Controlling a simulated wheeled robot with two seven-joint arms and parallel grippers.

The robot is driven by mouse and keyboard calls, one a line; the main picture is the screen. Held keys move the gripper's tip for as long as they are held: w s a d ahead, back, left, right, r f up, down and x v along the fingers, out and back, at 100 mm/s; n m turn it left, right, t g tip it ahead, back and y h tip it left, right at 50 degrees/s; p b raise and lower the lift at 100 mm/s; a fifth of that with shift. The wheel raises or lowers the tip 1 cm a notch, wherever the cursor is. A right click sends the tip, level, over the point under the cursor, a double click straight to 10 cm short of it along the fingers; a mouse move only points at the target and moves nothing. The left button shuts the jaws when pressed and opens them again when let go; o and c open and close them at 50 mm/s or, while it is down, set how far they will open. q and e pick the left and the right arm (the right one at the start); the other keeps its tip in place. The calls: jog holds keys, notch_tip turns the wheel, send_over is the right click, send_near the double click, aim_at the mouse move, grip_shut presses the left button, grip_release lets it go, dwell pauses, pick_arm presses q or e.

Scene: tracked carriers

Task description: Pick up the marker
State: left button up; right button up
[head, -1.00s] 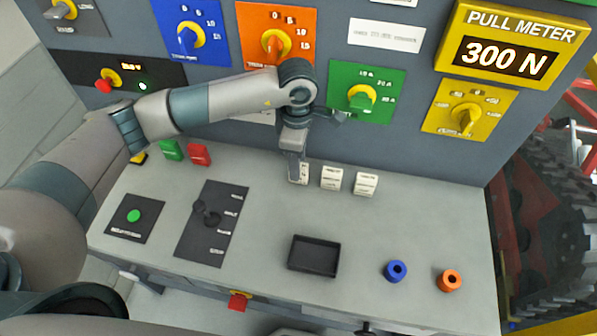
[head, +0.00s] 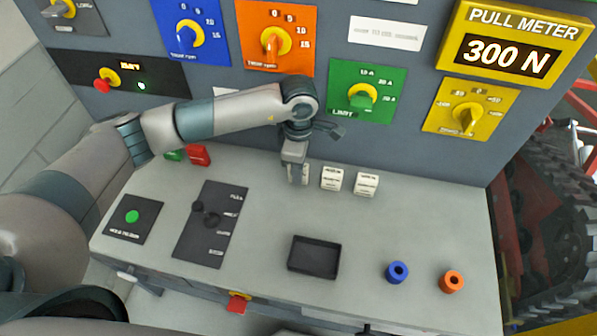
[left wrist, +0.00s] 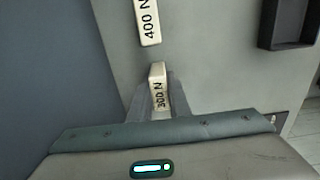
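A small white marker block reading 300 N (left wrist: 158,88) stands between the two grey fingers of my left gripper (left wrist: 160,98) in the left wrist view. The fingers lie close against both its sides and look shut on it. In the head view my left gripper (head: 295,174) points down at the back of the grey desk and hides most of this marker (head: 305,174). Two similar white markers stand to its right, a middle one (head: 331,178) and a right one (head: 366,184). The middle one reads 400 N (left wrist: 149,22) in the wrist view. My right gripper is not in view.
A black open tray (head: 315,274) lies at the front middle, with a blue ring (head: 397,272) and an orange ring (head: 452,281) to its right. The dial panel rises right behind the markers. The pull meter (head: 505,57) reads 300 N. The desk's middle is clear.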

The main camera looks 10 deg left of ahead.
pick_arm(q)
grip_shut()
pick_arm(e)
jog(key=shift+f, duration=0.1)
